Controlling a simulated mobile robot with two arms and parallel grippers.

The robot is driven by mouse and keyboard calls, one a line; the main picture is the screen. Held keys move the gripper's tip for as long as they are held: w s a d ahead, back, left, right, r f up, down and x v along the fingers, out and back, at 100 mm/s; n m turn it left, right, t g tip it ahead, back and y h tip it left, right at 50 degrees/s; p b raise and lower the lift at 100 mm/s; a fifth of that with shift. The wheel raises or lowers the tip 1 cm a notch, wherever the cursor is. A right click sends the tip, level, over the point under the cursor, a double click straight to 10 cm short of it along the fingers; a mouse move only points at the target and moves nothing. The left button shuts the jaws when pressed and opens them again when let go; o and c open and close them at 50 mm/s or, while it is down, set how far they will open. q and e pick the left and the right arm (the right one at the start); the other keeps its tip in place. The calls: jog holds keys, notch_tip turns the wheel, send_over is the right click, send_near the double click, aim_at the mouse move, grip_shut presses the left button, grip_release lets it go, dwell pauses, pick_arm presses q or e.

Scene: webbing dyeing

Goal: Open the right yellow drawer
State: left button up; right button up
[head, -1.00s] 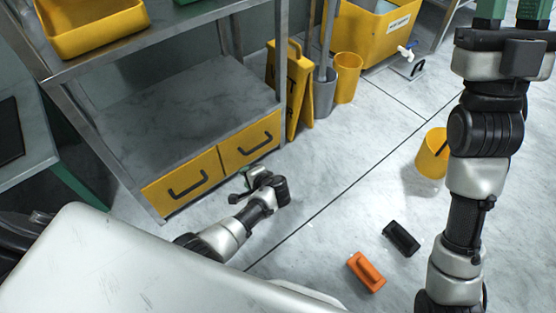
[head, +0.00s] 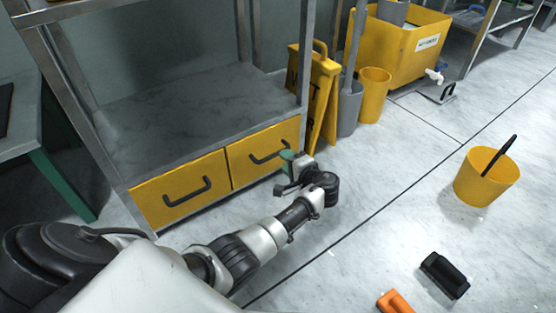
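The right yellow drawer (head: 243,172) is in the bottom of the grey metal shelf unit, and its front looks flush and closed. Its black handle (head: 262,159) shows on the front. The left yellow drawer (head: 160,209) beside it also looks closed. My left gripper (head: 287,158), with green fingertips, is in front of the right drawer, at the right end of its handle in the picture. Whether it touches the handle, and whether its fingers are open or shut, is too small to tell. My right gripper is out of view.
A yellow wet-floor sign (head: 318,95), a grey bin (head: 348,108) and a yellow bin (head: 374,95) stand right of the shelf. A yellow bucket (head: 480,180), a black block (head: 444,275) and an orange block (head: 395,302) are on the floor. Floor before the drawers is otherwise clear.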

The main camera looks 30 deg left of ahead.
aim_at(277, 152)
pick_arm(q)
jog(key=b+x, duration=0.3)
jog(key=x, duration=0.3)
jog(key=shift+d, duration=0.1)
grip_shut()
